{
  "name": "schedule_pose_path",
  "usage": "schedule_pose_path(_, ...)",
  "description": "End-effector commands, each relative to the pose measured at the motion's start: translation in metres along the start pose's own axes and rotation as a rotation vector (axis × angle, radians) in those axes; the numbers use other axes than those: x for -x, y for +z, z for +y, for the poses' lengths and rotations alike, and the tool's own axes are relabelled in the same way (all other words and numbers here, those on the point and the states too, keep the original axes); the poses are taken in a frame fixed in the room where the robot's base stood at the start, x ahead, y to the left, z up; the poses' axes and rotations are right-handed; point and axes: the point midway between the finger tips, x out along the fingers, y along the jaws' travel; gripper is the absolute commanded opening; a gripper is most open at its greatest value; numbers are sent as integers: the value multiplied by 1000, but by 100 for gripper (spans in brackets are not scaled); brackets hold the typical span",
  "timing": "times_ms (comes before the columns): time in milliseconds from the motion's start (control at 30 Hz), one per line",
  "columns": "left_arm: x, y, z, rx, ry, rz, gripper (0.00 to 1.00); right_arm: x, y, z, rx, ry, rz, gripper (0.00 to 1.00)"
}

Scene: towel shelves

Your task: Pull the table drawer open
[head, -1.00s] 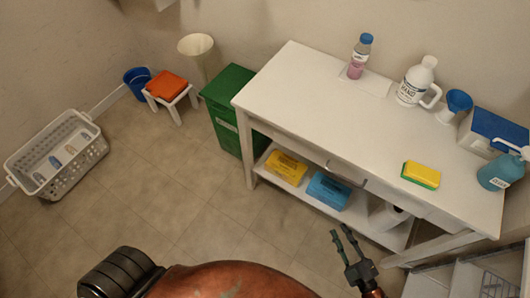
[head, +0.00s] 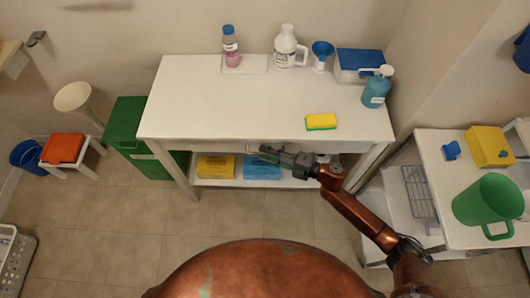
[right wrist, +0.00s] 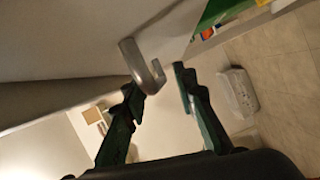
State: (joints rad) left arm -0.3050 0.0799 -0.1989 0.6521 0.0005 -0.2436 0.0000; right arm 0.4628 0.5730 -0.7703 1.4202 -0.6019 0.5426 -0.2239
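The white table (head: 215,100) stands ahead, with its drawer front under the top mostly out of sight in the head view. In the right wrist view, a curved silver drawer handle (right wrist: 143,66) sticks out from a pale panel (right wrist: 60,35). My right gripper (head: 266,152) is at the table's front edge, under the top. In the right wrist view its two dark fingers (right wrist: 158,80) are apart, with the handle at the tips, nearer the left finger. I cannot tell whether they touch it. My left gripper is not in view.
A bottle (head: 231,46), a white jug (head: 287,48), a blue funnel (head: 322,52), a teal pump bottle (head: 376,90) and a yellow sponge (head: 321,122) stand on the table. A yellow box (head: 215,167) and a blue box (head: 262,168) lie on the lower shelf. A green bin (head: 130,125) stands left.

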Motion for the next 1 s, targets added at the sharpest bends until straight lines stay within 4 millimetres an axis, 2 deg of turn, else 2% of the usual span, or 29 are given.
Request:
schedule_pose_path(133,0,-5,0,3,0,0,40,-10,1,0,-1,0,-2,26)
schedule_pose_path(433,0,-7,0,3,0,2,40,-10,1,1,-1,0,-4,25)
schedule_pose_path(800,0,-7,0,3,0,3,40,-10,1,1,-1,1,-5,0)
schedule_pose_path(1000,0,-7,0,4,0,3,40,-10,1,0,-1,1,-5,0)
